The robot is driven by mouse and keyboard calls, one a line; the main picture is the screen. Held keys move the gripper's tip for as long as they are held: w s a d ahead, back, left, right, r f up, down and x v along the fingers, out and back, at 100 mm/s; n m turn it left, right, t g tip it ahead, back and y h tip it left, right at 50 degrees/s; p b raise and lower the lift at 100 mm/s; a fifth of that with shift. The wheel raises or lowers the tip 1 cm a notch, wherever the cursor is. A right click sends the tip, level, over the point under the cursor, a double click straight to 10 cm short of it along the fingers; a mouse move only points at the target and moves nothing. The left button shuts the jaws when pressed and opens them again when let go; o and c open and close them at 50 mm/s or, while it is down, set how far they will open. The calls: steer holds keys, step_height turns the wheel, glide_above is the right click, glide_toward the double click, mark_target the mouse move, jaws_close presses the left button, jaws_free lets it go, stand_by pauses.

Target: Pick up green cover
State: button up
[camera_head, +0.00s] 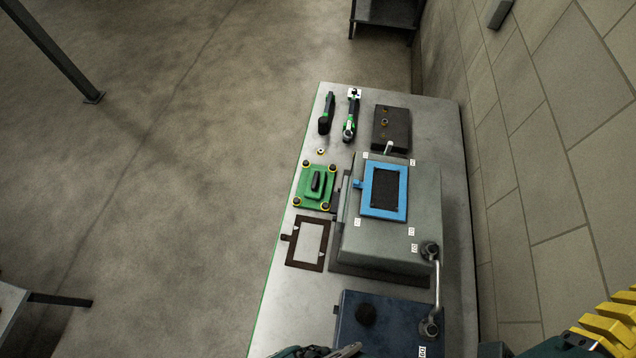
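The green cover (308,187) lies on the left part of the metal workbench. It is a roughly square green plate with a raised, dark-topped middle and dark, yellow-ringed fittings at its corners. Nothing visible holds it or covers its top. My gripper cannot be made out in this view. Dark and grey parts (345,350) are cut off at the bottom edge, and I cannot tell what they are.
Below the cover lies a brown rectangular frame (291,252). To its right stands a grey housing (386,243) with a blue frame (368,188) on top. Green-and-black tools (351,115) lie above. The blue-grey block (389,325) stands near the bottom. A wall (540,150) bounds the right side.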

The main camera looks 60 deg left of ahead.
stand_by(0.3)
steer(key=o, duration=1.1)
